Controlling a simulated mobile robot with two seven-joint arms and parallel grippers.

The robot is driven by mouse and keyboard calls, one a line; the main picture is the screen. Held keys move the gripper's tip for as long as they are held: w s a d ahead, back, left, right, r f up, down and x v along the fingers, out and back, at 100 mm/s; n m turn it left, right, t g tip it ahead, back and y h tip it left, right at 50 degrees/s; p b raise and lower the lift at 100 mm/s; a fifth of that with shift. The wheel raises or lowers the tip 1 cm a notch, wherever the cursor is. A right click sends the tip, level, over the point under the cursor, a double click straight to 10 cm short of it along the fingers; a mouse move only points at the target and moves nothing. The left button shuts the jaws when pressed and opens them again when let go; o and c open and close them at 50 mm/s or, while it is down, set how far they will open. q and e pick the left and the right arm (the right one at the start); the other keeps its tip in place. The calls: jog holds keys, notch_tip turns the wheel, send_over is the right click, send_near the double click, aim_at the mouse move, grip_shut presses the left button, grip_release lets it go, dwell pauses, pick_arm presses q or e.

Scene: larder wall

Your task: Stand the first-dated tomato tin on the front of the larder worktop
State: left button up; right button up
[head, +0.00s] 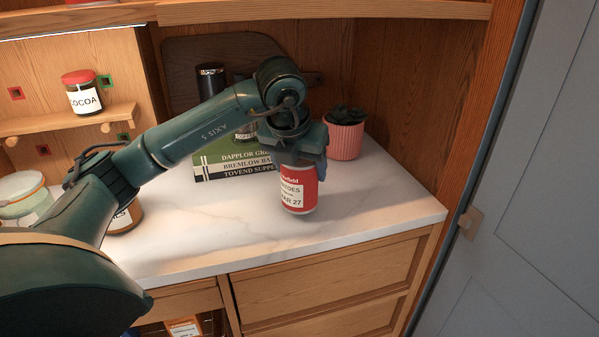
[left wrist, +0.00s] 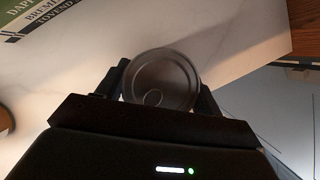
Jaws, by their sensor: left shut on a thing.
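My left gripper (head: 302,150) reaches down from above in the head view and is shut on a red and white tomato tin (head: 298,192). The tin is upright, and its label shows "MAR 27" at the bottom. It is at the front part of the pale marble worktop (head: 375,205). I cannot tell for sure whether its base touches the worktop. In the left wrist view the tin's round lid (left wrist: 162,80) with a ring pull sits between the two fingers (left wrist: 160,88). My right gripper is not in view.
Stacked books (head: 235,168) lie behind the tin, left of a pink pot with a plant (head: 345,140). Jars (head: 24,195) stand at the left. A cocoa jar (head: 84,95) is on a small shelf. A grey door (head: 530,190) is at the right.

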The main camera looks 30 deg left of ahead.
pick_arm(q)
jog(key=shift+f, duration=0.95)
jog(key=shift+f, duration=0.25)
jog(key=o, duration=1.3)
jog(key=shift+r, duration=0.1)
jog(key=shift+r, duration=0.25)
jog(key=v, duration=0.7)
jog(key=shift+s+r, duration=0.1)
jog(key=shift+s, duration=0.05)
